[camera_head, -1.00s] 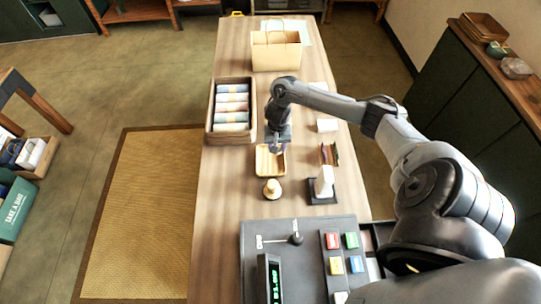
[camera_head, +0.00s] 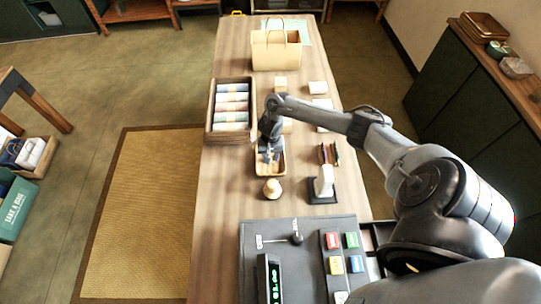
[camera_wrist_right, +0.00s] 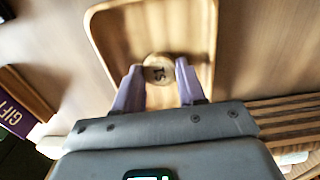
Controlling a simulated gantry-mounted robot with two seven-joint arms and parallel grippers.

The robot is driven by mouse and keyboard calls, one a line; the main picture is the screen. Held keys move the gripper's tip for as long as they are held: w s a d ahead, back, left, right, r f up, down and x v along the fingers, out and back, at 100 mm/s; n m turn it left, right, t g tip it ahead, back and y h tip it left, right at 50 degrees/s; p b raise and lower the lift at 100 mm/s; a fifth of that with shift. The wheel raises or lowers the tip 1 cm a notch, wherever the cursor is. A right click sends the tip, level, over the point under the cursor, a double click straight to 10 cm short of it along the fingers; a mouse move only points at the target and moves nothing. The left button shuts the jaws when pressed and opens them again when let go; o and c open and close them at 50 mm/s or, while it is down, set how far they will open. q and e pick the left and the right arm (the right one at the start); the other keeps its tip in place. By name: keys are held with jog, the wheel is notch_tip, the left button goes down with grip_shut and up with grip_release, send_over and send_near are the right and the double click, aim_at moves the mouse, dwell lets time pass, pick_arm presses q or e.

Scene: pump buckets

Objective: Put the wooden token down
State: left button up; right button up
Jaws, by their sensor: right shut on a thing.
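The round wooden token (camera_wrist_right: 158,70), with dark marks on its face, sits between the two purple fingers of my right gripper (camera_wrist_right: 160,84) in the right wrist view. The gripper is shut on it. Behind the token is the shallow wooden tray (camera_wrist_right: 105,40). In the head view my right gripper (camera_head: 268,156) is over this tray (camera_head: 257,171), and the wrist hides part of it. The token is too small to make out in the head view. I cannot tell whether the token touches the tray floor. My left gripper is not in view.
A slatted crate (camera_head: 208,120) of rolled goods stands left of the arm. A wooden stamp (camera_head: 272,189) and a white object on a dark stand (camera_head: 324,184) are nearer. A register (camera_head: 280,240) fills the front. A paper bag (camera_head: 276,55) stands at the far end.

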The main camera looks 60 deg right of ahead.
jog(key=o, duration=1)
jog(key=shift+f, duration=0.1)
